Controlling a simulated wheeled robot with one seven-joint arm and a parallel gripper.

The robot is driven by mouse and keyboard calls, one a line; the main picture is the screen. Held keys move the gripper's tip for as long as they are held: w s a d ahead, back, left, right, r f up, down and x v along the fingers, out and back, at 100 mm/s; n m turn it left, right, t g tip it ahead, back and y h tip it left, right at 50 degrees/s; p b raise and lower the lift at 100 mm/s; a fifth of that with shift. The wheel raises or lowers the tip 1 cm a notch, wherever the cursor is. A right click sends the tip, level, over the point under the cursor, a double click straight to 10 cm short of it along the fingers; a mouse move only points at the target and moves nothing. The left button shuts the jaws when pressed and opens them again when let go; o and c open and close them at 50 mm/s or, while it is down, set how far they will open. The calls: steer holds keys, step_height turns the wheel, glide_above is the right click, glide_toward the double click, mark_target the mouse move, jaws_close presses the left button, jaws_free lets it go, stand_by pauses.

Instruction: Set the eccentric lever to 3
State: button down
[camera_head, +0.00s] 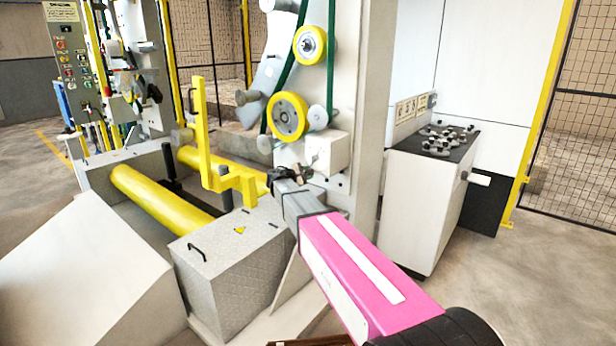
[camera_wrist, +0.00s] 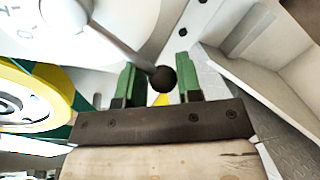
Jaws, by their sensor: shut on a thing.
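The eccentric lever shows in the wrist view as a grey rod (camera_wrist: 122,46) that runs from a round pale hub (camera_wrist: 64,16) at the upper left to a black ball knob (camera_wrist: 163,79). The knob end lies between the two green fingers of my gripper (camera_wrist: 156,82), which is shut on the lever. In the head view my gripper (camera_head: 288,176) is at the white housing (camera_head: 328,153) below the yellow rollers; the lever is too small to make out there.
A yellow roller (camera_head: 288,116) is above the housing and also shows in the wrist view (camera_wrist: 28,98). A yellow bracket (camera_head: 205,150) and a metal box (camera_head: 230,262) stand left of my arm. A control cabinet (camera_head: 425,195) stands at the right. Open floor lies beyond it.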

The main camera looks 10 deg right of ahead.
steer(key=shift+s, duration=0.1)
steer(key=shift+d, duration=0.1)
stand_by(0.3)
steer(key=c, duration=0.8)
jaws_free()
steer(key=v, duration=1.1)
steer(key=s+d+f+m+g+y, duration=0.2)
steer(key=s+d+f+m+g, duration=0.2)
steer(key=s+d+f, duration=0.5)
steer(key=s+d+f+m+g+y, duration=0.1)
steer(key=s+f+m+g+y, duration=0.1)
steer(key=s, duration=0.5)
steer(key=s+d+f+m+g+y, duration=0.2)
steer(key=s+f+m+y, duration=0.2)
steer(key=s+f, duration=0.3)
steer(key=s+d+f+m+g+y, duration=0.1)
steer(key=s+f+m+g+y, duration=0.1)
steer(key=s+f+m+y, duration=0.2)
steer(key=shift+s+d+f+m, duration=0.15)
steer(key=shift+s+f+m, duration=0.1)
steer(key=shift+s, duration=0.35)
steer(key=shift+s+d+f+m, duration=0.15)
steer(key=shift+s+f, duration=0.1)
steer(key=shift+s, duration=0.35)
steer(key=shift+s+d+f+m, duration=0.1)
steer(key=shift+s+f+m, duration=0.15)
steer(key=shift+s, duration=0.35)
